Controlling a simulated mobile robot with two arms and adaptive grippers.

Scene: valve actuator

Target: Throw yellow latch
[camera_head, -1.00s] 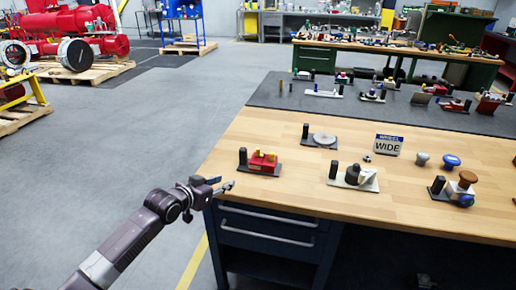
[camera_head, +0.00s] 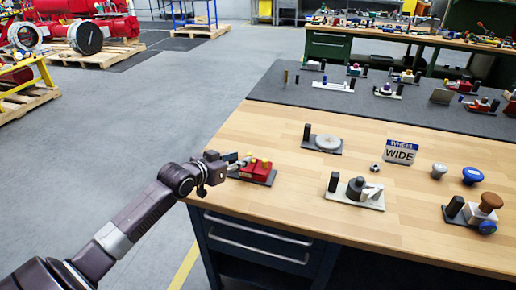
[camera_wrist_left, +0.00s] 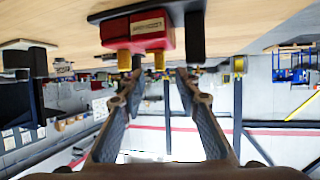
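A red block (camera_head: 257,171) with yellow parts sits on a dark base plate at the left edge of the wooden bench. In the left wrist view, which is upside down, the red block (camera_wrist_left: 150,31) shows two yellow stubs (camera_wrist_left: 159,61) pointing toward my fingers. My left gripper (camera_head: 242,161) is right at the block's left side in the head view and partly hides it. In the left wrist view my left gripper (camera_wrist_left: 158,82) is open, with its fingertips apart just short of the yellow stubs. No contact can be made out. My right gripper is not in view.
On the wooden bench (camera_head: 300,205) stand a black post with a grey disc (camera_head: 328,142), a white-plated fixture (camera_head: 357,189), a "WIDE" sign (camera_head: 400,152) and several knobs. A dark mat (camera_head: 300,95) with more fixtures lies behind. Bare wood lies around the red block.

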